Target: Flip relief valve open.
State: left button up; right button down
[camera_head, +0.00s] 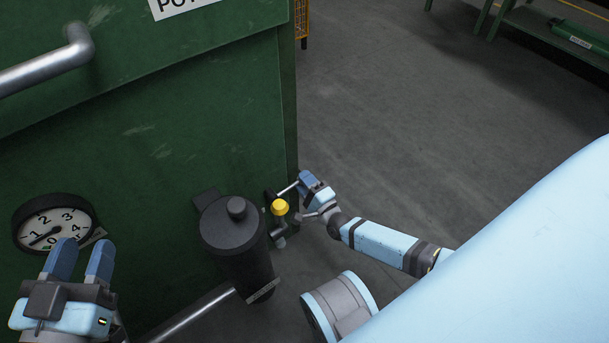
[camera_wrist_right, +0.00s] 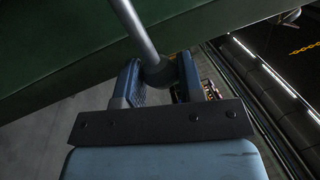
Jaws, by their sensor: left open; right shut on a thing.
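The relief valve (camera_head: 280,207) is a small fitting with a yellow cap, low by the right edge of the green cabinet. A thin metal lever (camera_head: 287,188) sticks out from it to the right. In the right wrist view the lever (camera_wrist_right: 135,30) is a grey rod with a dark round knob (camera_wrist_right: 158,74) at its end. My right gripper (camera_head: 304,179) is at the lever's end; in the right wrist view its fingers (camera_wrist_right: 158,75) are shut around the knob. My left gripper (camera_head: 82,245) is open and empty at the lower left, in front of a gauge.
The round pressure gauge (camera_head: 54,226) is on the green cabinet (camera_head: 150,140), its needle pointing lower left. A black cylinder (camera_head: 235,235) stands just left of the valve. A metal pipe (camera_head: 195,315) runs below. A bar handle (camera_head: 45,70) is upper left. Open floor (camera_head: 420,120) lies right.

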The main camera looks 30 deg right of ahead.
pick_arm(q)
jog(key=shift+w, duration=0.15)
pick_arm(e)
jog(key=shift+f+m, duration=0.35)
jog(key=shift+m, duration=0.05)
pick_arm(q)
jog(key=shift+r, duration=0.2)
pick_arm(e)
jog(key=shift+s, duration=0.1)
jog(key=c, duration=0.8)
grip_release()
jog(key=shift+o, duration=0.2)
pick_arm(q)
jog(key=shift+s+d+f+n+g+p, duration=0.3)
jog(key=shift+s+n+p, duration=0.2)
jog(key=shift+p, duration=0.4)
jog(key=shift+s+d+f+n+g+p, duration=0.25)
jog(key=shift+s+n+g+p, duration=0.15)
jog(key=shift+n+p, duration=0.35)
pick_arm(e)
jog(key=a+v, duration=0.1)
jog(key=v, duration=1.2)
jog(key=shift+s+d, duration=0.35)
jog(key=shift+d, duration=0.05)
pick_arm(q)
jog(key=shift+r, duration=0.2)
